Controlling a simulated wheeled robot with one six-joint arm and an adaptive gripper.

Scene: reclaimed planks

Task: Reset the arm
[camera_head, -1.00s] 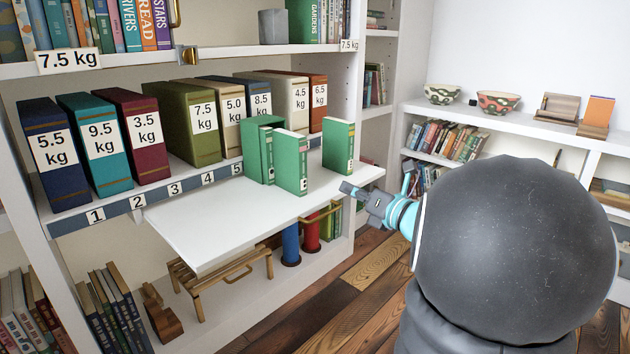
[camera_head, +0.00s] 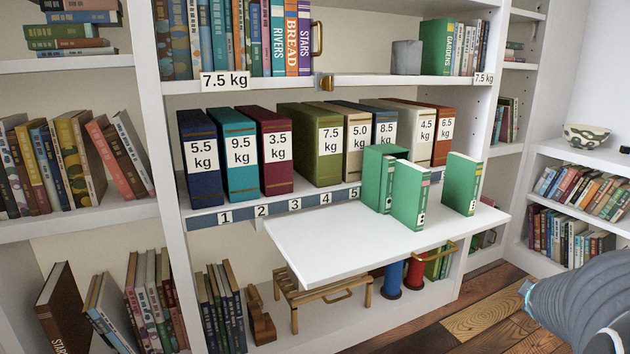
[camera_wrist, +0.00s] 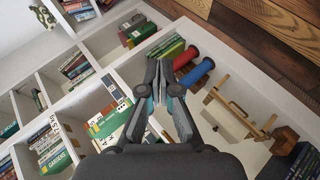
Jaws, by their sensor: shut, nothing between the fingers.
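My gripper (camera_wrist: 162,72) shows in the wrist view, with its dark fingertips together and nothing between them. The wrist view looks tilted onto the bookcase, and the fingers appear in front of the shelves and the pull-out board. In the head view only part of my grey arm shows at the lower right edge, and the gripper is out of that picture. The arm is clear of the white pull-out board (camera_head: 340,247) there. Green books (camera_head: 410,194) stand upright on that board, including one apart at its right (camera_head: 461,184).
A row of weight-labelled binders (camera_head: 318,150) stands behind the board, above a numbered strip (camera_head: 258,210). Below are a wooden stand (camera_head: 318,291), a blue cylinder (camera_head: 393,280) and a red one (camera_head: 415,272). A low bookcase (camera_head: 590,155) is at right. Wooden floor (camera_head: 490,315) is open in front.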

